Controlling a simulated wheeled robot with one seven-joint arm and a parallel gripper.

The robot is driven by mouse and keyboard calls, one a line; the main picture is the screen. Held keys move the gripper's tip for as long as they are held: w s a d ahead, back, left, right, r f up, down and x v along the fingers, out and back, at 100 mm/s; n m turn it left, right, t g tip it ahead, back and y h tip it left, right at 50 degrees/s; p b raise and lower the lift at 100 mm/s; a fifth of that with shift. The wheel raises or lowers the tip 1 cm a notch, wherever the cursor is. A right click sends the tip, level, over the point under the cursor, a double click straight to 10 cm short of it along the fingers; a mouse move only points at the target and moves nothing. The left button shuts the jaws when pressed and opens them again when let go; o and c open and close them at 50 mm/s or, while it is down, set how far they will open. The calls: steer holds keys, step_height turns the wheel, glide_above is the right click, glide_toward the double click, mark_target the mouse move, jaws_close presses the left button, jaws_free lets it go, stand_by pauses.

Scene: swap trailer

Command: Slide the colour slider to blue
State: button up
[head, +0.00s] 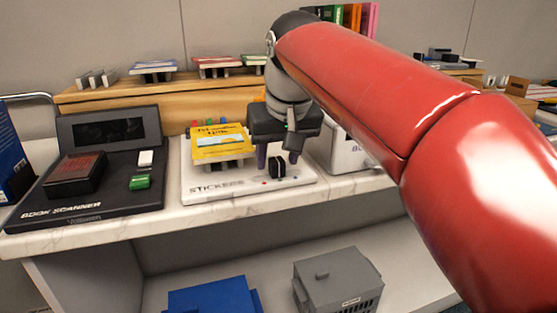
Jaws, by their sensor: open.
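The white sticker station (225,191), marked "STICKERS", lies on the counter. A small black knob (277,169), apparently the colour slider, stands at its front right. Tiny coloured marks lie along the front of its track; one looks red, and the others are too small to read surely. My gripper (278,161) points down over the right part of the station, its fingers apart. The knob shows below and between the fingers in the picture; I cannot tell whether they touch it or are behind it.
A yellow book (220,143) rests on a stand on the station's left part. A black book scanner (95,199) is to the left, and a white box (345,155) is close on the right. A wooden shelf (165,97) rises behind. Grey (338,278) and blue (215,297) bins are below.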

steer(key=shift+w+f, duration=0.2)
steer(key=shift+f, duration=0.3)
steer(key=shift+c, duration=0.3)
jaws_close()
steer(key=shift+w+d+p, duration=0.2)
steer(key=shift+w+d, duration=0.05)
steer(key=shift+d, duration=0.55)
steer(key=shift+w+d+p, duration=0.15)
steer(key=shift+w+d, duration=0.05)
steer(key=shift+d, duration=0.6)
steer(key=shift+o, duration=0.3)
jaws_free()
steer(key=p+v, duration=0.1)
steer(key=v, duration=0.6)
steer(key=shift+r, duration=0.4)
